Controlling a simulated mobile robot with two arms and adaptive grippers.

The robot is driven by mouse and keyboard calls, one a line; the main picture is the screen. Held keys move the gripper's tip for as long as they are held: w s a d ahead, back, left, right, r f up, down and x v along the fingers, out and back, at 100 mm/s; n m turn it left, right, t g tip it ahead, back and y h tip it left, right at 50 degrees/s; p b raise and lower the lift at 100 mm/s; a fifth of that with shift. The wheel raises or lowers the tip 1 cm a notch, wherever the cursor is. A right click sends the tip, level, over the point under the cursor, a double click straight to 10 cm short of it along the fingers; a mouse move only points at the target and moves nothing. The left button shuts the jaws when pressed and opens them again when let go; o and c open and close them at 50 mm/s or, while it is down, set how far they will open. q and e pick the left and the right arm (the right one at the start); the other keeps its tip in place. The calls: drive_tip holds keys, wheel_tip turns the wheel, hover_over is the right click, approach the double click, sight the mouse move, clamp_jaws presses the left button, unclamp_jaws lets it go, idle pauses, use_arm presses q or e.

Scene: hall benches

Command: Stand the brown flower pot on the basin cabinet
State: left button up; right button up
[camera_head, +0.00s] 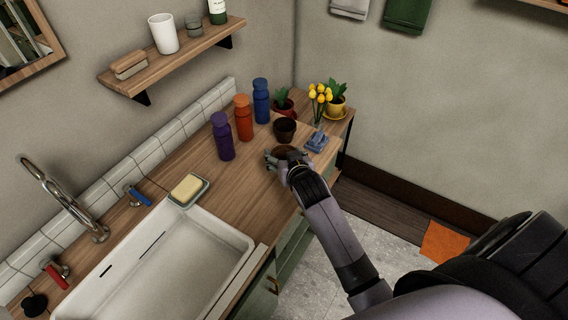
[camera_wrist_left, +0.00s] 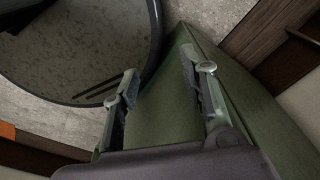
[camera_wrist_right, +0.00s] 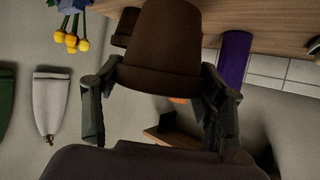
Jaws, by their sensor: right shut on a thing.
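My right gripper (camera_head: 283,156) is over the wooden top of the basin cabinet (camera_head: 190,157), right of the soap. It is shut on the brown flower pot (camera_head: 288,152), which the fingers and hand partly hide. In the right wrist view the pot (camera_wrist_right: 165,45) sits between the two fingers (camera_wrist_right: 158,95), its rim toward the hand.
A second dark pot (camera_head: 285,128) stands just behind. Purple (camera_head: 222,138), orange (camera_head: 243,118) and blue (camera_head: 261,101) bottles stand to the left. Yellow flowers (camera_head: 320,95) and a blue object (camera_head: 317,141) are right. The soap dish (camera_head: 189,190) and white basin (camera_head: 165,255) are nearer.

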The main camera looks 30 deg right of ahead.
drive_tip(key=shift+f, duration=0.3)
wheel_tip(320, 180, down, 3)
drive_tip(key=shift+s+f, duration=0.1)
drive_tip(key=shift+f, duration=0.25)
use_arm(q)
drive_tip(key=shift+w+a+r, duration=0.1)
drive_tip(key=shift+w+r, duration=0.05)
drive_tip(key=shift+w, duration=0.1)
use_arm(e)
drive_tip(key=shift+f, duration=0.1)
drive_tip(key=o, duration=1.2)
use_arm(q)
drive_tip(key=shift+s+a, duration=0.1)
drive_tip(key=shift+s, duration=0.1)
use_arm(e)
drive_tip(key=shift+o, duration=0.2)
